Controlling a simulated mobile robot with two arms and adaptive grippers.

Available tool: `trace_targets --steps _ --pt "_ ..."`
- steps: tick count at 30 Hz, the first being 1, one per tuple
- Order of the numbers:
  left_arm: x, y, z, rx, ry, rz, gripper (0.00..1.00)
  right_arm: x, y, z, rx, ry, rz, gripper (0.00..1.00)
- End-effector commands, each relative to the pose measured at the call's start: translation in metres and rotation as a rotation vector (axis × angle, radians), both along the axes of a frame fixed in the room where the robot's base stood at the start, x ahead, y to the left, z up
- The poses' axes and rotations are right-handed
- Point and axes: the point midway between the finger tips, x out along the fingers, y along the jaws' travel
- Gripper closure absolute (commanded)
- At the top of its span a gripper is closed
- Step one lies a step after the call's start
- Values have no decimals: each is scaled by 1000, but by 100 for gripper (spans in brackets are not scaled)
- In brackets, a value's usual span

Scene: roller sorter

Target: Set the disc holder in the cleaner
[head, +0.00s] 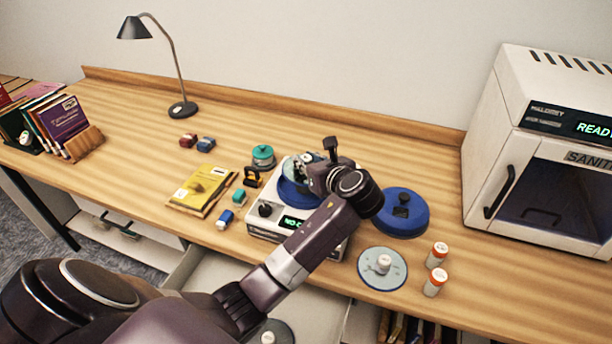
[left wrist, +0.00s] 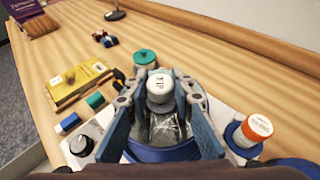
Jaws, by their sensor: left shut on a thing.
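My left gripper (head: 318,172) is over the white cleaner (head: 262,228), which has a blue round bowl (head: 296,191) and a lit green display. In the left wrist view, the gripper's two fingers (left wrist: 160,95) are shut on the white labelled knob (left wrist: 160,88) of a disc holder. Its translucent disc (left wrist: 166,130) shows between the fingers, above the blue bowl (left wrist: 160,154). Whether the disc touches the bowl is hidden. In the head view, the arm and hand cover much of the cleaner. My right gripper is not in view.
A blue lid (head: 402,216) and another disc with a white knob (head: 384,264) lie right of the cleaner, near orange-capped bottles (head: 436,272). A sanitizer cabinet (head: 540,150) stands far right. A yellow book (head: 201,188) and small blocks lie left. Drawers below stand open.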

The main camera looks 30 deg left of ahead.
Motion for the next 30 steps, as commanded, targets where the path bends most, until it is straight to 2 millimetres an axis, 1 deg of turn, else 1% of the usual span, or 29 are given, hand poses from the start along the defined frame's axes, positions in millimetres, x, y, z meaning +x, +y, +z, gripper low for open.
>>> trace_targets --steps 1,7,12,15,27,28,30 --pt "-1 0 -7 0 2 0 100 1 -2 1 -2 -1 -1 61" --pt "0 0 -25 0 2 1 100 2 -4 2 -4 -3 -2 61" --pt "0 0 -51 1 3 -1 100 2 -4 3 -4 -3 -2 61" --pt "0 0 -60 0 1 0 100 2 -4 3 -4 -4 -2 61" --pt "0 0 -64 1 -1 -1 100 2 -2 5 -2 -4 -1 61" --pt "0 -1 -64 -1 -1 -1 75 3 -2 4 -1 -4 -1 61" --pt "0 0 -64 -1 -1 -1 67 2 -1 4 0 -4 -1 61"
